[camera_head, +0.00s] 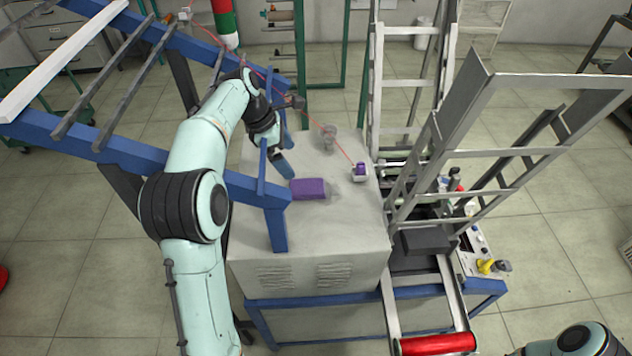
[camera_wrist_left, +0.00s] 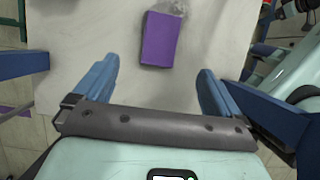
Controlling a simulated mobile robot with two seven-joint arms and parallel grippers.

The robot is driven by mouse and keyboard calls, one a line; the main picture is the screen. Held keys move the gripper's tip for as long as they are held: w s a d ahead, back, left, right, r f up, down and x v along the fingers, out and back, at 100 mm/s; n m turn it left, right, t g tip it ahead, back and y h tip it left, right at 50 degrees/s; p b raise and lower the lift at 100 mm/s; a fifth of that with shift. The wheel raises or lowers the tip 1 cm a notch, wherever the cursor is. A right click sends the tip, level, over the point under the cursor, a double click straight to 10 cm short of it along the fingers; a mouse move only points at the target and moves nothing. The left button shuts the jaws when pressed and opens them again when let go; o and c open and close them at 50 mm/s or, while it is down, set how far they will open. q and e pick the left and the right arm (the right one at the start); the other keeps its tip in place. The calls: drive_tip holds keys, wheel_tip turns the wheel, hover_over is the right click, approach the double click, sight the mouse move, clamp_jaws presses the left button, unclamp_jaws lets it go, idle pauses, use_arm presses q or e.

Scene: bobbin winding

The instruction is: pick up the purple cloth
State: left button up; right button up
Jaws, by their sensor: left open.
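The purple cloth (camera_head: 308,188) lies folded flat in a rectangle on the grey machine top, near its left side. My left gripper (camera_head: 284,152) is above the top, just behind the cloth in the head view, with its blue fingers apart and empty. In the left wrist view the cloth (camera_wrist_left: 159,39) lies beyond the fingertips, roughly between their lines, and the left gripper (camera_wrist_left: 158,75) is not touching it. A pale, blurry clump touches the cloth's far end. My right gripper is not in view; only part of my right arm shows at the lower right.
The grey machine top (camera_head: 340,230) is mostly clear. A small white holder with a purple bobbin (camera_head: 361,169) and a clear glass-like cup (camera_head: 329,133) stand on it. A blue frame (camera_head: 277,225) rises close to the cloth's left. A metal rack (camera_head: 480,155) stands at right. A red thread crosses above.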

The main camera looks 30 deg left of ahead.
use_arm(q)
hover_over(306, 185)
drive_tip(key=s+a, duration=0.2)
wheel_tip(306, 185, down, 6)
drive_tip(key=shift+r, duration=0.2)
drive_tip(key=shift+w+d+f, duration=0.15)
drive_tip(key=shift+w+f, duration=0.1)
drive_tip(key=shift+f, duration=0.25)
drive_tip(key=shift+w+x, duration=0.2)
drive_tip(key=shift+x, duration=2.15)
drive_tip(key=shift+f, duration=0.1)
drive_tip(key=c, duration=1.1)
